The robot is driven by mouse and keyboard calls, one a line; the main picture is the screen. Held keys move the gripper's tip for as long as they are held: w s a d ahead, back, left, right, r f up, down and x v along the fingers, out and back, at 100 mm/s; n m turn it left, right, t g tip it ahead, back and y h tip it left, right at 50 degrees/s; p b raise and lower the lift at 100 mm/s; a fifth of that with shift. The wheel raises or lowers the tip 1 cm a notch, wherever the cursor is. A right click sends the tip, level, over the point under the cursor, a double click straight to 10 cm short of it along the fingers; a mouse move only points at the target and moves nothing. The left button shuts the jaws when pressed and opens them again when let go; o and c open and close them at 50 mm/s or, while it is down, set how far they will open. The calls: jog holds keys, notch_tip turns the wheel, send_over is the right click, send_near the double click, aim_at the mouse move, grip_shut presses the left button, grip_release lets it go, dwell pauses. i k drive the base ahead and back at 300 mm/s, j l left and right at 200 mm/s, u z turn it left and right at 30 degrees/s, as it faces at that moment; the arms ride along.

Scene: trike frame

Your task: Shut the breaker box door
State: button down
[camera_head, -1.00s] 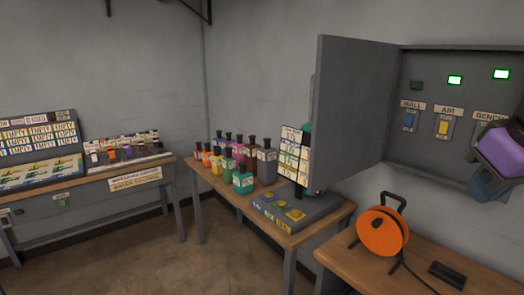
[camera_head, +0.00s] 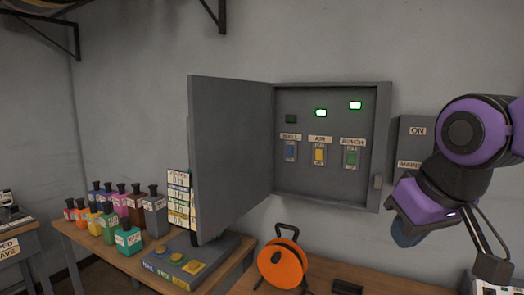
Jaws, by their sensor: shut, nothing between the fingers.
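The breaker box (camera_head: 383,140) is a grey metal box on the wall, in the middle right of the head view. Its grey door (camera_head: 232,150) stands wide open, hinged on the box's left edge and swung out over the bench. Inside are three switches labelled WALL, AIR and BENCH, with lamps above; two glow green and the left one is dark. My gripper (camera_head: 408,236), at the end of my purple and dark arm, hangs right of the box and below its lower right corner. It is shut, empty and apart from box and door.
A grey switch box marked ON and MAIN (camera_head: 413,140) is on the wall right of the breaker box, partly behind my arm. An orange cable reel (camera_head: 282,264) stands on the bench below. Coloured bottles (camera_head: 128,240) and a button panel (camera_head: 185,262) are at lower left.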

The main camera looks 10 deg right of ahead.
aim_at(228, 120)
jog(key=i+j+z, duration=0.25)
jog(key=j+z, duration=0.25)
jog(key=i+j+z, duration=0.25)
jog(key=i+j, duration=0.1)
jog(key=j, duration=0.5)
jog(key=i+j+z, duration=0.1)
jog(key=j, duration=0.45)
jog(key=i+j, duration=0.1)
jog(key=j, duration=0.5)
jog(key=k+j+z, duration=0.25)
jog(key=j, duration=0.2)
jog(key=k+j+z, duration=0.3)
jog(key=j, duration=0.15)
